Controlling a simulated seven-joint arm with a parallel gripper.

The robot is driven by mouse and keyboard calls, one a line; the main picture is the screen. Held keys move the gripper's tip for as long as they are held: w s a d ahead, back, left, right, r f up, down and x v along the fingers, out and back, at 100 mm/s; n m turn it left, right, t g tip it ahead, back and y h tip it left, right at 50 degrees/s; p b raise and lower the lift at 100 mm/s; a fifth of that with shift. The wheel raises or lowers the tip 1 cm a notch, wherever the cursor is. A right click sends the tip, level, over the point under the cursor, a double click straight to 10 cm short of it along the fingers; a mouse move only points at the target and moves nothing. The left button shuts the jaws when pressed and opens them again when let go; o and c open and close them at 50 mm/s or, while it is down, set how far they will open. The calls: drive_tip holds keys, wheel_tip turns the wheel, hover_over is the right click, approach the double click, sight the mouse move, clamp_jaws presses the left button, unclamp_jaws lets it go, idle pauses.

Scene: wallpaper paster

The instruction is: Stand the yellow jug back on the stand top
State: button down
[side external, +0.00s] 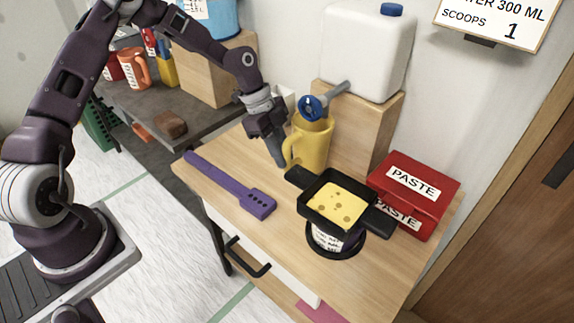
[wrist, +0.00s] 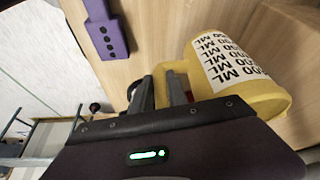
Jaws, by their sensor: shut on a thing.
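The yellow jug (side external: 313,146) is upright at the back of the light wooden stand top (side external: 272,238), under the blue tap of the white tank. My gripper (side external: 278,157) is at the jug's left side, shut on its handle. In the wrist view the fingers (wrist: 160,92) are around the handle of the jug (wrist: 262,95), whose white label has repeated "ML" markings. The jug's base is partly hidden behind the black pan, and I cannot tell whether it touches the wood.
The white tank (side external: 366,48) sits on a wooden block (side external: 362,125) right behind the jug. A black pan (side external: 318,216) with a yellow spotted slab sits on a pot in front. Red paste boxes (side external: 412,190) are at right. A purple tool (side external: 232,186) lies at left.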

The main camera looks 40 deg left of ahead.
drive_tip(key=x, duration=0.3)
drive_tip(key=shift+d+f, duration=0.1)
drive_tip(key=shift+f, duration=0.25)
drive_tip(key=c, duration=1.3)
unclamp_jaws()
drive_tip(key=w+v, duration=0.1)
drive_tip(key=v, duration=1.1)
drive_tip(key=s+d+r+n+t+y, duration=0.15)
drive_tip(key=s+r+n+y, duration=0.4)
drive_tip(key=s+r, duration=0.75)
drive_tip(key=s+d+r+n+t, duration=0.1)
drive_tip(key=s+r+n, duration=0.1)
drive_tip(key=s+n, duration=0.3)
drive_tip(key=s+d+r+n+t+h, duration=0.1)
drive_tip(key=s+n, duration=0.4)
drive_tip(key=s, duration=0.7)
drive_tip(key=shift+s+r+t, duration=0.15)
drive_tip(key=shift+r+t, duration=0.3)
drive_tip(key=shift+t, duration=0.1)
drive_tip(key=shift+d, duration=0.1)
